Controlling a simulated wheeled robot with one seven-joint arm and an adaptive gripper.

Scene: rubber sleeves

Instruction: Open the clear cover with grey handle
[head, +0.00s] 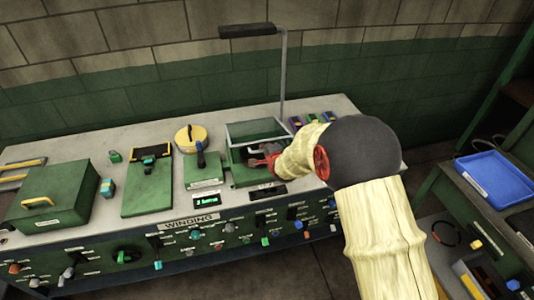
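The clear cover (254,130) is a see-through panel with a pale frame, on a green box on the workbench, just right of the bench's middle. My gripper (257,156), with red and dark parts, is at the front of this box, over its lower middle. Its fingers are small and overlap dark parts there, so I cannot tell whether they are open or touching anything. I cannot make out the grey handle; my gripper and wrist hide part of the box. The cover's exact tilt is unclear.
A green unit with a blue-black lever (201,158) stands close on the left, with a yellow round lid (190,137) behind it. A lamp post (283,75) rises behind the box. Knobs line the bench's front panel (190,240). A blue tray (495,178) is at right.

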